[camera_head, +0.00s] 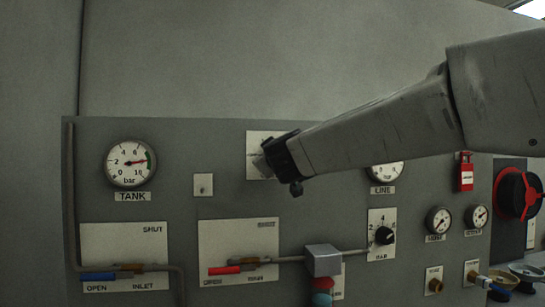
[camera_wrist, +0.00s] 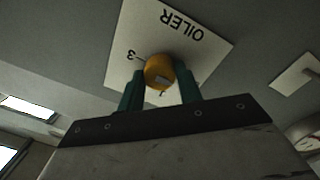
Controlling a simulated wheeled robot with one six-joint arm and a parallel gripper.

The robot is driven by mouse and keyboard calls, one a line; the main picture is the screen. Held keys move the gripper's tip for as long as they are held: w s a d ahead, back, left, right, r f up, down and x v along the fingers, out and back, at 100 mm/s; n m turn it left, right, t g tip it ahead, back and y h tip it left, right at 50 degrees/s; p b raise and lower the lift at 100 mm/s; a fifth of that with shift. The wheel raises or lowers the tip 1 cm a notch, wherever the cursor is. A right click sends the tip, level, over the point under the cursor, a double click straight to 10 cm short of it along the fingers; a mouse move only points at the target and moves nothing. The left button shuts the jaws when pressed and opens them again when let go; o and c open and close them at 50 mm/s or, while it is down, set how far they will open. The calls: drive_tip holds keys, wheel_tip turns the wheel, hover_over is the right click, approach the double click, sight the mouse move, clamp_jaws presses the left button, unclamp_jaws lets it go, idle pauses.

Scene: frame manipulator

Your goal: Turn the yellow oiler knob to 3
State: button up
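The yellow oiler knob (camera_wrist: 158,70) sits on a white plate (camera_wrist: 203,60) marked OILER in the wrist view. A "3" and a tick are printed beside the knob, and a "1" shows at its lower edge. A pale patch is on the knob's face; I cannot read its pointer clearly. My gripper (camera_wrist: 161,78) has its two green fingers on either side of the knob, seemingly touching it. In the head view my gripper (camera_head: 262,165) is in front of the white plate (camera_head: 258,142) and hides the knob.
The grey panel carries a TANK gauge (camera_head: 130,163), a LINE gauge (camera_head: 387,172) partly behind my arm, and a black BAR knob (camera_head: 385,236). Below are a blue handle (camera_head: 97,276), a red handle (camera_head: 224,270) and a grey box (camera_head: 323,260). A red-black wheel (camera_head: 517,194) is at right.

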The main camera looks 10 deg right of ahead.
drive_tip(key=shift+c, duration=0.7)
drive_tip(key=shift+m, duration=0.3)
drive_tip(key=shift+d+f+m+y, duration=0.1)
drive_tip(key=shift+m+y, duration=0.4)
drive_tip(key=shift+m, duration=8.05)
drive_tip(key=shift+d+m+y, duration=0.1)
drive_tip(key=shift+m+y, duration=0.4)
drive_tip(key=shift+m, duration=8.05)
